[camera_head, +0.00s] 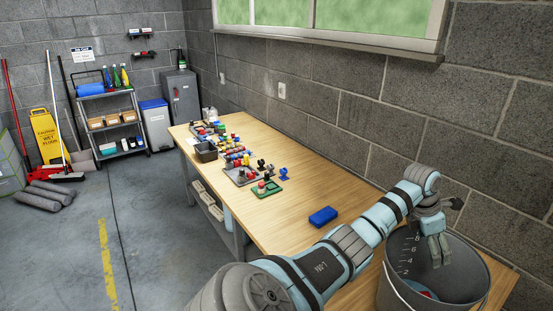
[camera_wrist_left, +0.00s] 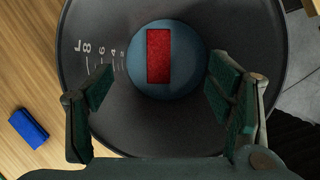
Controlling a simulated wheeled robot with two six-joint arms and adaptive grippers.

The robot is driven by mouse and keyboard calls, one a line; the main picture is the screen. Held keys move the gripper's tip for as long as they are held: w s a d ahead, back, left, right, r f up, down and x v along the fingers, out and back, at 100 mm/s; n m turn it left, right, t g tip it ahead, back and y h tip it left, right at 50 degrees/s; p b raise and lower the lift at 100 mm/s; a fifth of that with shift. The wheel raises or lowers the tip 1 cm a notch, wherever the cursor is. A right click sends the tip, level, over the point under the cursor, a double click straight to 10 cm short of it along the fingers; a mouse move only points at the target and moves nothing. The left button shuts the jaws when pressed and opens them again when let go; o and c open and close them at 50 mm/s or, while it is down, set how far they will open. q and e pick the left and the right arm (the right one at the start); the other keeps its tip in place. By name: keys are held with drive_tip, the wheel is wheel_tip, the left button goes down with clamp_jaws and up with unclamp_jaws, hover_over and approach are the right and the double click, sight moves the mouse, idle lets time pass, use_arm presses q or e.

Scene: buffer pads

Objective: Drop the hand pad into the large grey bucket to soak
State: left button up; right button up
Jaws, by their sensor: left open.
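The large grey bucket (camera_head: 462,287) stands at the near right end of the workbench, with a volume scale inside. In the wrist view, the bucket (camera_wrist_left: 262,60) is seen from above. A red rectangular pad (camera_wrist_left: 158,55) lies at its bottom, within a round blue area that looks like water. A bit of red also shows inside the bucket in the head view (camera_head: 427,294). My left gripper (camera_head: 435,250) points down over and into the bucket's mouth. Its fingers (camera_wrist_left: 160,85) are wide apart, with nothing between them and the pad below, apart from them. My right gripper is not in view.
A blue block (camera_head: 323,216) lies on the wooden workbench (camera_head: 270,215) left of the bucket. Several coloured knobs and brushes stand on boards farther along, beside a dark bin (camera_head: 206,151). A block wall (camera_head: 330,120) runs close behind the bench. Bench around the blue block is clear.

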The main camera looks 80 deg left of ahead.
use_arm(q)
drive_tip(key=v, duration=1.2)
